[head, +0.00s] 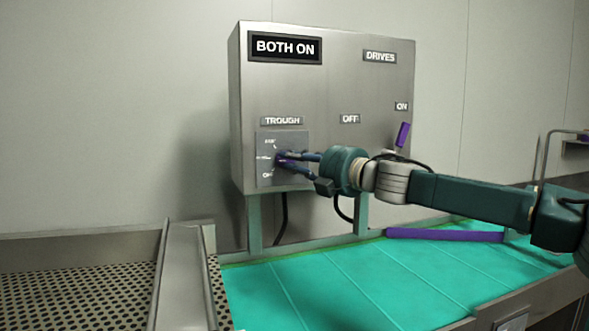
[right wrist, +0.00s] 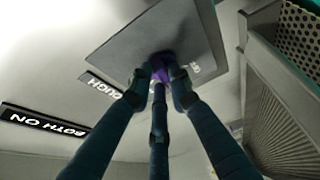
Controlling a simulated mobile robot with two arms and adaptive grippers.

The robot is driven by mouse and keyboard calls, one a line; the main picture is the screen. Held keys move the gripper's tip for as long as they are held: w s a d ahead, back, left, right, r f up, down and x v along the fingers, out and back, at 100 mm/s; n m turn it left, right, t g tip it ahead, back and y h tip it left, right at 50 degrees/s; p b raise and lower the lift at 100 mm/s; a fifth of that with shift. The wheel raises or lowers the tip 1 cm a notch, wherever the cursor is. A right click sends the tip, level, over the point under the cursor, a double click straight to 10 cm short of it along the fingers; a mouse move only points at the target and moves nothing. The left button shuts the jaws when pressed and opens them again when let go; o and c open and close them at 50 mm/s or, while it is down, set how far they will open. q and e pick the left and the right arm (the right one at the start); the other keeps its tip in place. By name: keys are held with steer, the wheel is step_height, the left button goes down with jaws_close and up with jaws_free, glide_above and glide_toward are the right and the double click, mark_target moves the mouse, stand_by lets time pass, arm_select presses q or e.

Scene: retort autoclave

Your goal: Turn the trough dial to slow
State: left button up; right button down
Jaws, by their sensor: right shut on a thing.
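The trough dial is a purple knob (right wrist: 161,73) on a grey square plate (head: 266,171) under the "TROUGH" label (head: 282,121) of the steel control box (head: 330,85). Marks stand along the left of the plate, too small to read surely. My right gripper (head: 283,158) reaches in from the right and is shut on the knob. In the right wrist view its dark fingers (right wrist: 160,88) close around the purple knob from several sides. The fingers hide most of the knob, so its pointing direction cannot be told. My left gripper is not in view.
A purple drives lever (head: 403,135) sits at the box's right, close above my right arm, near the "ON" label (head: 402,106). A green belt (head: 350,285) with a purple bar (head: 445,235) runs below. A perforated metal trough (head: 75,295) lies at the left.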

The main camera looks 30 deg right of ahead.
stand_by(0.4)
steer(key=c, duration=1.6)
jaws_free()
steer(key=shift+w, duration=0.1)
steer(key=shift+s+d+f, duration=0.1)
steer(key=shift+s+d, duration=0.2)
steer(key=shift+s, duration=1.7)
steer(key=shift+s+d+f, duration=0.1)
steer(key=shift+s+d, duration=0.2)
steer(key=shift+s, duration=1.65)
steer(key=shift+s+d+f, duration=0.1)
steer(key=shift+s+d, duration=0.2)
steer(key=shift+s, duration=1.7)
